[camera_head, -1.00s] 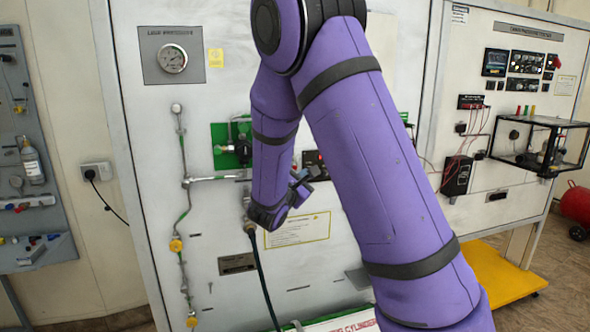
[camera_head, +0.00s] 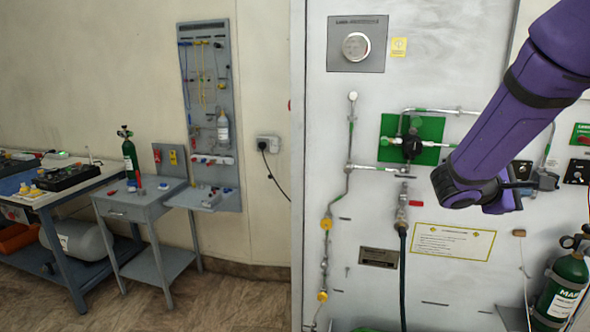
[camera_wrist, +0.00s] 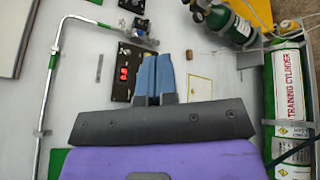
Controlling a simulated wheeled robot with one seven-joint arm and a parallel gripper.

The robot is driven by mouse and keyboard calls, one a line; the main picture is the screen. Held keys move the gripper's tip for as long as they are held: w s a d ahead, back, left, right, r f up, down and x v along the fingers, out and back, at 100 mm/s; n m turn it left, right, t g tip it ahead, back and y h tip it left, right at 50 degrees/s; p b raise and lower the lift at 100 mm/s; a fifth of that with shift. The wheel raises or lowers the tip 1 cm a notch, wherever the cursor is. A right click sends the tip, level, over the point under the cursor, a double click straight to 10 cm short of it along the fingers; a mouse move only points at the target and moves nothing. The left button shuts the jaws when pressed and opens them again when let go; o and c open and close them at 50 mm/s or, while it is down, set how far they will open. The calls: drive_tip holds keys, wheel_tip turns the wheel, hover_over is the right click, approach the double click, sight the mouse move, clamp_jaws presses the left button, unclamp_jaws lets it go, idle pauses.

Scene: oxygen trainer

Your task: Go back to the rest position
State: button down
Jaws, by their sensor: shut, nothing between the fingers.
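My gripper (camera_head: 546,181) is at the end of my purple arm, at the right of the head view, in front of the white trainer panel (camera_head: 340,120). Its blue-grey fingers show in the wrist view (camera_wrist: 154,75), close together with nothing between them. They appear in front of a black plate with a red part (camera_wrist: 124,73). I cannot tell the gap between the fingers and the panel. The arm partly hides the right side of the panel in the head view.
A green cylinder (camera_head: 562,287) stands at the lower right. Left are a small grey table (camera_head: 140,208), a workbench (camera_head: 60,196) and a pegboard (camera_head: 207,60). Floor is clear in front of the small table.

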drive_tip(key=s+a+r+m+t+y, duration=0.1)
drive_tip(key=s+a+r+m+y, duration=0.1)
drive_tip(key=s+a+m+y, duration=0.3)
drive_tip(key=s+a+r+m+t+y, duration=0.1)
drive_tip(key=s+a+r+m+y, duration=0.2)
drive_tip(key=s+a+y, duration=0.7)
drive_tip(key=s+a+m, duration=0.1)
drive_tip(key=s+a, duration=0.1)
drive_tip(key=s, duration=0.6)
drive_tip(key=shift+a+m+t+y, duration=0.15)
drive_tip(key=shift+m+t+y, duration=0.15)
drive_tip(key=shift+m+y, duration=0.1)
